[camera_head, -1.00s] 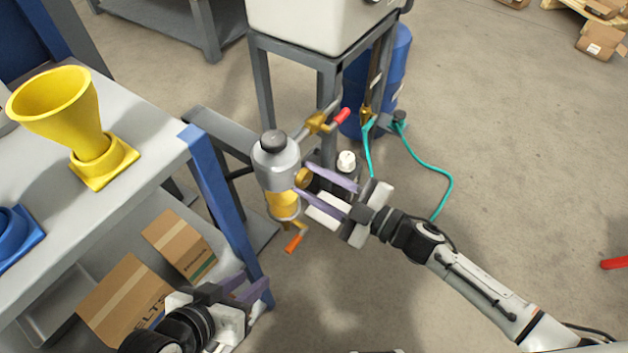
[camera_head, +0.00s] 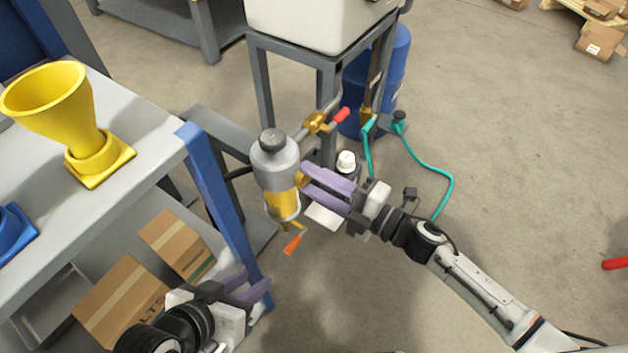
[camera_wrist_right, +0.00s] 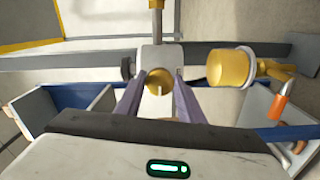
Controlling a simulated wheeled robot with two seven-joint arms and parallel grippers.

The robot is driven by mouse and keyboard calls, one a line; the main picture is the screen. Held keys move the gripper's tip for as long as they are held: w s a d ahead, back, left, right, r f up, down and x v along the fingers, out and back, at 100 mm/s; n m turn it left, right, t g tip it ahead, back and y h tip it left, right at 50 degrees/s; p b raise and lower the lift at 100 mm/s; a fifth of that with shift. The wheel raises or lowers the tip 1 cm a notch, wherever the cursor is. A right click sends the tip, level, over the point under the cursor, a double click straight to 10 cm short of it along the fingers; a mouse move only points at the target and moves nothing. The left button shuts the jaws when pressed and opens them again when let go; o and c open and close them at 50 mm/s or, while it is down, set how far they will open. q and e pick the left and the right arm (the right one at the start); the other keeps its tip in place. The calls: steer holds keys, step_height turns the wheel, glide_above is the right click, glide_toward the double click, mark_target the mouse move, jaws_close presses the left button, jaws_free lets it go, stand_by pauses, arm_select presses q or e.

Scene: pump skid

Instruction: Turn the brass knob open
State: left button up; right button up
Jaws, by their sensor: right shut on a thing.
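The brass knob (camera_head: 302,179) sits on the right side of a grey cylindrical housing (camera_head: 274,160) with a black cap and a yellow lower part. In the right wrist view the round knob (camera_wrist_right: 159,80) shows between the two fingertips, with a ridge across its face. My right gripper (camera_head: 306,183) reaches in from the right and is shut on the knob. My left gripper (camera_head: 256,283) is low at the left, with its fingers apart and nothing seen between them, away from the knob.
A brass valve with a red handle (camera_head: 341,115) is above the housing, and an orange handle (camera_head: 292,244) hangs below. A white-capped part (camera_head: 346,161) stands behind my right fingers. A bench with a yellow funnel (camera_head: 75,115) is left. Floor at right is mostly clear.

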stand_by(0.5)
arm_select(q)
steer(key=shift+d, duration=0.1)
arm_select(e)
steer(key=o, duration=1.1)
steer(key=shift+c, duration=0.2)
arm_select(q)
steer(key=shift+s+a+r+n+t+p, duration=0.2)
steer(key=shift+a+r+n+t+p, duration=0.15)
steer(key=shift+a+p, duration=0.4)
arm_select(e)
steer(key=v, duration=1)
steer(key=shift+d, duration=0.2)
arm_select(q)
steer(key=shift+d+r, duration=0.1)
steer(key=shift+d, duration=0.05)
arm_select(e)
steer(key=shift+s, duration=0.1)
